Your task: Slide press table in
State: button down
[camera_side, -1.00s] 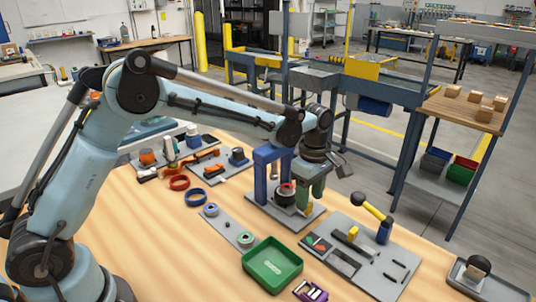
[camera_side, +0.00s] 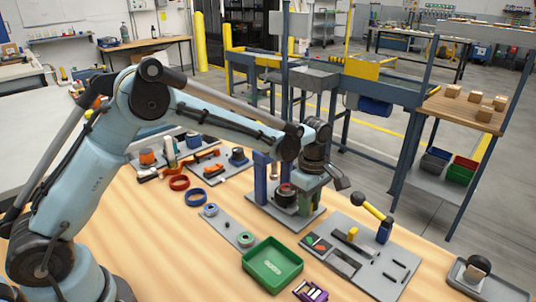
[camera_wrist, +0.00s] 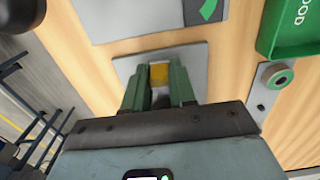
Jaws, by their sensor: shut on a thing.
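The press stands on a grey base plate (camera_side: 262,207), with a blue post (camera_side: 260,178) at its left. A dark round part with a red top (camera_side: 286,193) sits within the press. My gripper (camera_side: 311,192) has its green fingers down at the right side of the press, close to the round part. In the wrist view my gripper (camera_wrist: 158,92) is shut on a yellow block (camera_wrist: 159,74), above the grey plate (camera_wrist: 190,55). My arm and fingers hide most of the press table and the top of the press.
A green tray (camera_side: 272,264) and a grey strip with rings (camera_side: 228,226) lie in front of the press. Red and blue rings lie to the left.

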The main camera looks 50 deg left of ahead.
aim_at(294, 196)
jog(key=shift+a, duration=2.45)
jog(key=c, duration=0.9)
grip_release()
jog(key=shift+d, duration=0.1)
notch_tip(294, 196, up, 12)
jog(key=shift+r, duration=0.1)
